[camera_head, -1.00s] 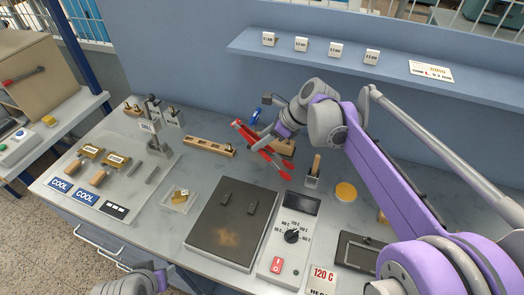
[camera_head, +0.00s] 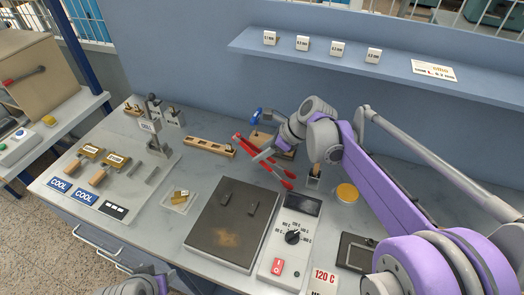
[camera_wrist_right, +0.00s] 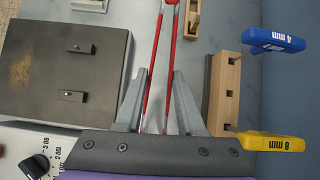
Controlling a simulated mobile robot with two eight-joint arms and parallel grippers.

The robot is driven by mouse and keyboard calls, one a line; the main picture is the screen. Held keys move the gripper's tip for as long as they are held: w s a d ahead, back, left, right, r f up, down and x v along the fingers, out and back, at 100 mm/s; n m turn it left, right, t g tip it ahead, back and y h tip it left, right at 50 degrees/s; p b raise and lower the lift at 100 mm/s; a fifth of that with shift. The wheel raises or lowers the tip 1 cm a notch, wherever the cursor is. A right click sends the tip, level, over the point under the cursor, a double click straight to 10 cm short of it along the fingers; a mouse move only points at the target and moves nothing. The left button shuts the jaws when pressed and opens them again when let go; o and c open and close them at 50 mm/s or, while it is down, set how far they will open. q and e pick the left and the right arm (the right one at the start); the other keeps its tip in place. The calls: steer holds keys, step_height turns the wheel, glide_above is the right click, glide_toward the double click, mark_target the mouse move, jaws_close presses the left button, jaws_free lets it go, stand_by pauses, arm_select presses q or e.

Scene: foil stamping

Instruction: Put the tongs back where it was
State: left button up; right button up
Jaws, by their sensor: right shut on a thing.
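The tongs, with red ends and a grey middle (camera_head: 264,157), are in my right gripper (camera_head: 262,152). They lie slantwise in the head view, between the wooden rack and the control box. In the right wrist view the tongs' two long red arms (camera_wrist_right: 152,75) run up from between the fingers of the gripper (camera_wrist_right: 158,88). The gripper is shut on them. Their far end is cut off at the top of that view. I cannot tell whether the tongs touch the table. Of my left arm only a grey and purple part shows at the bottom edge; its fingers are not visible.
A wooden block (camera_wrist_right: 226,85) with blue and yellow hex keys stands close beside the right gripper. A wooden rack (camera_head: 209,147) lies left of the tongs. A dark plate (camera_head: 229,220) and a control box with dial (camera_head: 291,237) are nearer. A small holder (camera_head: 314,182) stands right.

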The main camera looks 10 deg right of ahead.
steer(key=o, duration=0.6)
steer(key=shift+r, duration=0.1)
steer(key=p+v, duration=0.1)
steer(key=v, duration=1.2)
steer(key=shift+w+a+r, duration=0.1)
steer(key=shift+a, duration=0.1)
